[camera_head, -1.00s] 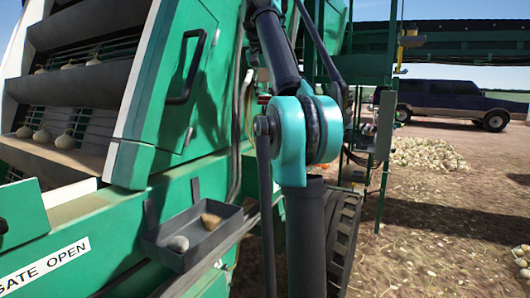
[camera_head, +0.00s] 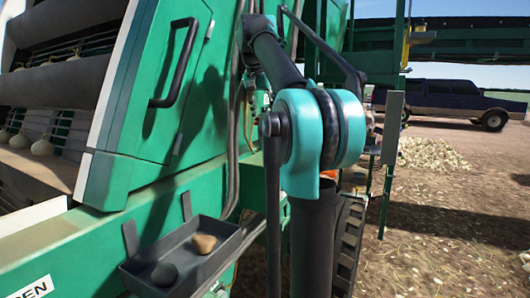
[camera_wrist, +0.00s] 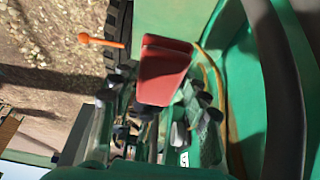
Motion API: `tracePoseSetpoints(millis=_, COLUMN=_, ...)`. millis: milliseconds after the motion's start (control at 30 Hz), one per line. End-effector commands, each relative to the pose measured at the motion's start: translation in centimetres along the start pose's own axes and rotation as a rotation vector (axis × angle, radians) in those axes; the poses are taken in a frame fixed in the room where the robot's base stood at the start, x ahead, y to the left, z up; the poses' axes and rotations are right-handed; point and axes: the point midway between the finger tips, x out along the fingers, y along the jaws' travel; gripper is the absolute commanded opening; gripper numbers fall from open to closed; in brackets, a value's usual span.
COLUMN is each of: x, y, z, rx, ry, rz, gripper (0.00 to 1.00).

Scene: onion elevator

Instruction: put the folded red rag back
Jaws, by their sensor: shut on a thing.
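The folded red rag (camera_wrist: 165,72) shows in the middle of the wrist view as a dull red block. My gripper (camera_wrist: 163,98) is shut on it, with dark finger parts on both sides of and below the rag. The rag looks held clear of the ground, beside green machine panels. In the head view my arm stands in front of the machine, and my gripper is hidden. I cannot make out the rag for certain there.
An orange-knobbed rod (camera_wrist: 100,42) is left of the rag. A tyre (camera_head: 349,245) is close behind my arm. Open ground lies right, with an onion pile (camera_head: 430,153).

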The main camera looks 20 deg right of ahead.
Motion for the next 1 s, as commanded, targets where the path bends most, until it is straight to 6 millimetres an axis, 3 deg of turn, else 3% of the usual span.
tracePoseSetpoints(millis=333, x=7.0, y=0.0, z=2.9, rx=0.000, ry=0.000, rz=0.000, gripper=0.23)
tracePoseSetpoints(millis=633, x=9.0, y=0.0, z=3.7, rx=0.000, ry=0.000, rz=0.000, gripper=0.23)
tracePoseSetpoints(millis=833, x=11.5, y=0.0, z=4.7, rx=0.000, ry=0.000, rz=0.000, gripper=0.23)
tracePoseSetpoints(millis=1000, x=11.9, y=0.0, z=4.9, rx=0.000, ry=0.000, rz=0.000, gripper=0.23)
